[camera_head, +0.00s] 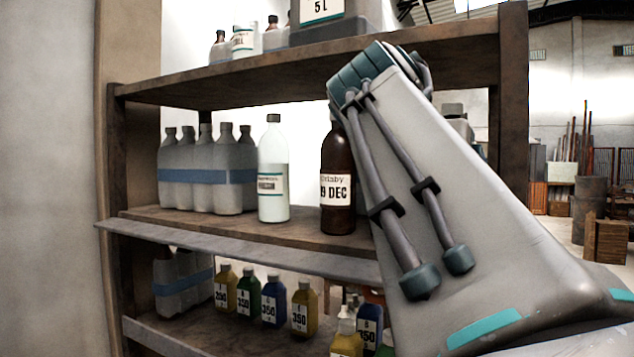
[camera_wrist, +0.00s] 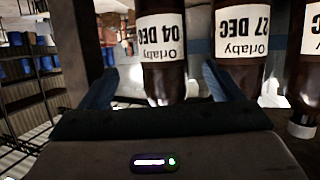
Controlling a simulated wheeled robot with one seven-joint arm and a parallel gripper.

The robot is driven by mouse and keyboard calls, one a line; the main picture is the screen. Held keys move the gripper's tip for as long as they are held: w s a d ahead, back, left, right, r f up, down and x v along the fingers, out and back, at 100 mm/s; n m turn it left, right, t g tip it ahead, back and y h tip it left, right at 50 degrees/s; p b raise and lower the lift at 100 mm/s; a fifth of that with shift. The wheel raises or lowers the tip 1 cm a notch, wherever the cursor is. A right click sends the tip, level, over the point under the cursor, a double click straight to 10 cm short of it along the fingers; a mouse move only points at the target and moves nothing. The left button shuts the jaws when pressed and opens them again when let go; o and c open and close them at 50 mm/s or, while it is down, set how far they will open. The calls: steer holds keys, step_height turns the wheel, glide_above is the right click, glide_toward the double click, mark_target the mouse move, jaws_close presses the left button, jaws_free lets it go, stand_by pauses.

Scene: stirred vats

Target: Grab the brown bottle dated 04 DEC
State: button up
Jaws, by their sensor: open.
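The brown bottle dated 04 DEC (camera_wrist: 163,80) shows upside down in the wrist view, with a white Orlaby label. My gripper (camera_wrist: 160,72) is open, with one blue finger on each side of this bottle in the picture. The right-hand finger lies near the gap towards the neighbouring bottle. I cannot tell whether either finger touches the bottle. In the head view my own arm covers the gripper and this bottle.
A brown bottle dated 27 DEC (camera_wrist: 240,75) stands close to the right, with another brown bottle (camera_wrist: 306,85) beyond. In the head view, a brown bottle ending in 9 DEC (camera_head: 338,160) and a white bottle (camera_head: 273,155) stand on the middle shelf (camera_head: 225,219).

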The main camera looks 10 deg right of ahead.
steer(key=shift+a+f+p+x, duration=0.15)
steer(key=shift+p+x, duration=0.25)
steer(key=shift+x, duration=1.8)
steer(key=shift+a+f+p+x, duration=0.15)
steer(key=shift+p+x, duration=0.2)
steer(key=shift+x, duration=1.8)
steer(key=c, duration=1.2)
steer(key=shift+r, duration=0.1)
steer(key=c, duration=0.3)
steer(key=shift+r, duration=0.1)
